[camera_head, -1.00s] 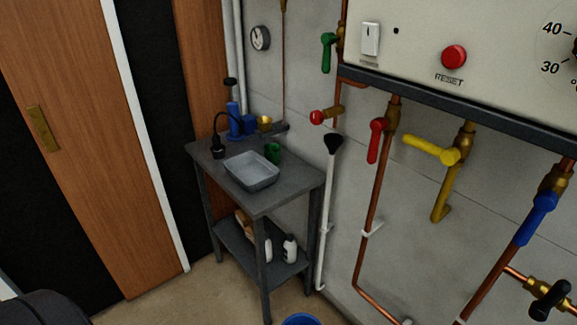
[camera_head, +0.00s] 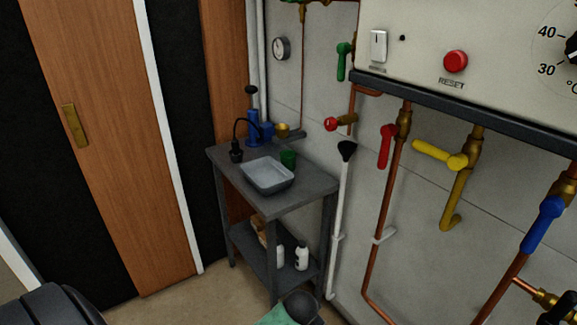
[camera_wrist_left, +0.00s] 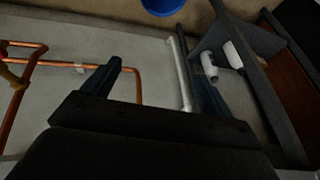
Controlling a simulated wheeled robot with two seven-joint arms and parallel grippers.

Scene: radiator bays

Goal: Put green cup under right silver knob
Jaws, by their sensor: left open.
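The green cup (camera_head: 288,158) stands upright on the top of the grey side table (camera_head: 310,190), just behind the grey tray (camera_head: 266,176). My left gripper (camera_wrist_left: 154,82) shows in the left wrist view with its two dark fingers spread and nothing between them. It is away from the cup, which is not in that view. I cannot make out a silver knob in either view. My right gripper is not in view.
A blue pump (camera_head: 253,128) and a brass cup (camera_head: 283,130) stand behind the tray. White bottles (camera_head: 302,255) are on the lower shelf. Pipes with red (camera_head: 387,145), yellow (camera_head: 440,154) and blue (camera_head: 543,224) valve handles run along the wall. A blue bucket (camera_wrist_left: 163,5) is on the floor.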

